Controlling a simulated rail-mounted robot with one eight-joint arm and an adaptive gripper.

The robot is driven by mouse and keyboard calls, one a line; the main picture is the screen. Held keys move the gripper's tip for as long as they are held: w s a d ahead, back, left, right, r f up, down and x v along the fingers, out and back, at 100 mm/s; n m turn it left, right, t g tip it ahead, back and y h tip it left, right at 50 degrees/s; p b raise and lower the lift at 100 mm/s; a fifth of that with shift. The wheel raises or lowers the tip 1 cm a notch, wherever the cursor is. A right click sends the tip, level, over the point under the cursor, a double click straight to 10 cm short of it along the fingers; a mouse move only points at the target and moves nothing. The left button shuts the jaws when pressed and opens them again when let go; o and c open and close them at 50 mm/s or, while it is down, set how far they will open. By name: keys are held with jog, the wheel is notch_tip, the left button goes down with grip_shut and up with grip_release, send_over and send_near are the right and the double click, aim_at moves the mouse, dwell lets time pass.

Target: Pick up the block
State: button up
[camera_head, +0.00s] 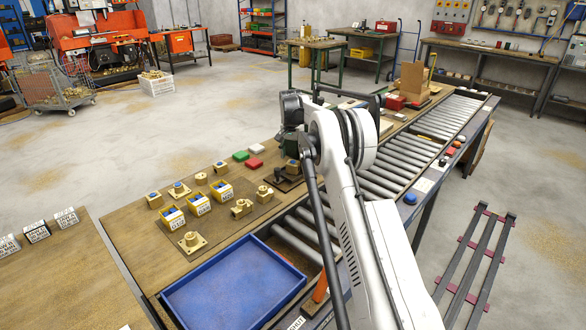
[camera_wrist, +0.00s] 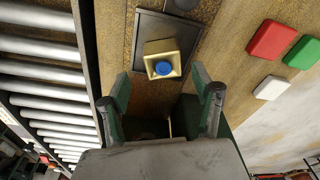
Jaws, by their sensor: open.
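A brass-coloured block (camera_wrist: 162,47) with a round blue centre sits at the edge of a dark plate on the wooden bench. In the wrist view it lies ahead of and between the fingertips of my gripper (camera_wrist: 160,84), not held. My gripper is open and empty, one dark green-grey finger on each side. In the head view a small brass block (camera_head: 292,167) shows below my dark wrist, next to a dark fixture, partly hidden by my arm. The fingertips are hard to make out there.
Green (camera_head: 241,155), red (camera_head: 254,162) and white (camera_head: 256,148) blocks lie near the fixture. Several brass parts and yellow bins (camera_head: 222,190) stand on a mat to the left. A roller conveyor (camera_head: 400,160) runs along the right; an empty blue tray (camera_head: 232,286) is in front.

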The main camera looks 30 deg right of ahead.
aim_at(293, 162)
jog(key=f, duration=0.5)
jog(key=shift+w, duration=0.35)
grip_shut()
